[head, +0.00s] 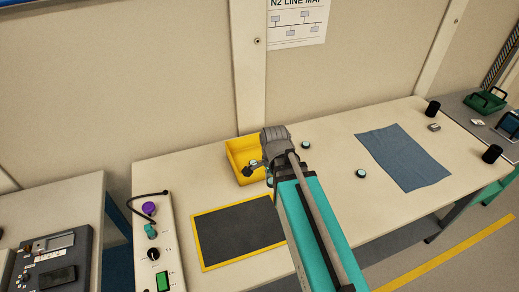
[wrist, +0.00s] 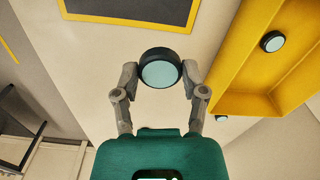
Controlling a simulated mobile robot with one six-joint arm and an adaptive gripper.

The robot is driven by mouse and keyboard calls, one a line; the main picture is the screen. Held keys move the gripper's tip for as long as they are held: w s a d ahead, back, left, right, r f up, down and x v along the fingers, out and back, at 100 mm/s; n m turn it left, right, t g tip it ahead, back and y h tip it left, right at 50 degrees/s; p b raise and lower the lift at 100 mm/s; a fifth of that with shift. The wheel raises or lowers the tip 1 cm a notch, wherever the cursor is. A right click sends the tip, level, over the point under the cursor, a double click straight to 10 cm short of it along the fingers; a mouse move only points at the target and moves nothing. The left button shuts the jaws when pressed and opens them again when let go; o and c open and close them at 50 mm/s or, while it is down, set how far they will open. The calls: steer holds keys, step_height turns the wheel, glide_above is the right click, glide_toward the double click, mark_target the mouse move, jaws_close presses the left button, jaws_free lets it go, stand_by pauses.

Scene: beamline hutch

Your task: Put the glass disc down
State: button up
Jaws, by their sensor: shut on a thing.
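The glass disc (wrist: 160,73) has a pale blue face and a thick black rim. In the wrist view my gripper (wrist: 160,76) is shut on it, with one finger at each side of the rim. The disc is held over the pale table, between the dark mat (wrist: 150,8) with a yellow border and the yellow bin (wrist: 235,72). In the head view my arm hides much of the gripper, which is close to the front of the yellow bin (head: 234,150). A similar disc (wrist: 272,41) lies in the bin.
Two more discs lie on the table, one farther back (head: 305,145) and one by the blue cloth (head: 361,173). The yellow-bordered mat (head: 235,232) is clear. A control box (head: 155,240) with knobs stands at left. Black cylinders (head: 492,153) stand at right.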

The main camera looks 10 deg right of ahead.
steer(key=w+d+m, duration=0.2)
steer(key=w+m, duration=0.2)
steer(key=w, duration=0.6)
steer(key=shift+w+r+p, duration=0.25)
steer(key=shift+r+p, duration=0.15)
steer(key=shift+r, duration=0.05)
steer(key=b, duration=0.9)
glide_above(259, 156)
steer(key=s+d, duration=0.2)
step_height(259, 156, down, 9)
steer(key=shift+f, duration=0.1)
steer(key=shift+w+f+b, duration=0.5)
steer(key=shift+f+b, duration=0.2)
steer(key=shift+b, duration=0.05)
steer(key=shift+s+f+b, duration=0.15)
steer(key=shift+f+b, duration=1.1)
steer(key=shift+b, duration=0.05)
